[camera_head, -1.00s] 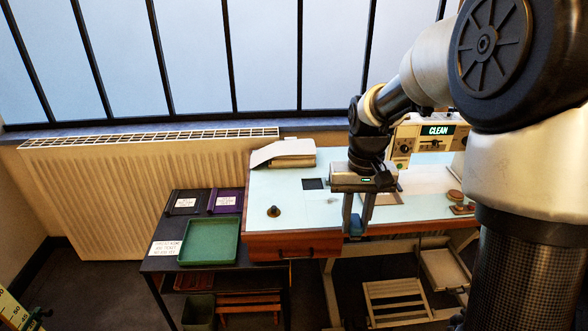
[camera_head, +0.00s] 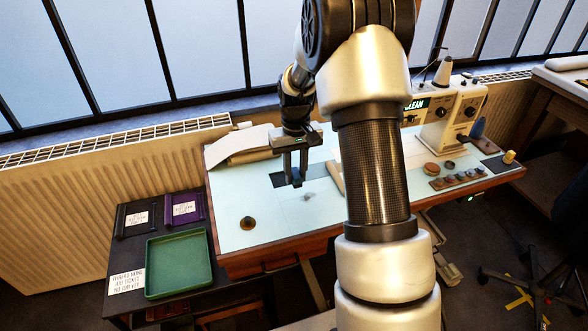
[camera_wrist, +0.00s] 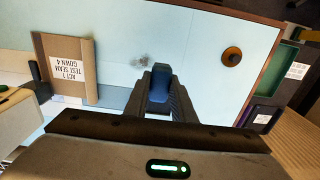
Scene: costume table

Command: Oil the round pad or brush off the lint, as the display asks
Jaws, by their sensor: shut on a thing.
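The display (camera_head: 415,105) on the sewing machine reads CLEAN. My gripper (camera_head: 296,178) is shut on a blue block-like thing, clear between the fingers in the wrist view (camera_wrist: 160,82); its lower end is hard to make out. A round brown pad with a dark centre (camera_head: 248,223) sits near the front left edge, apart from the gripper.
A green tray (camera_head: 180,264) and labelled dark and purple folders (camera_head: 184,208) lie on the lower side table at left. A labelled brown board (camera_wrist: 66,70) lies near the gripper. The sewing machine (camera_head: 455,118) and small round items (camera_head: 431,168) stand at right.

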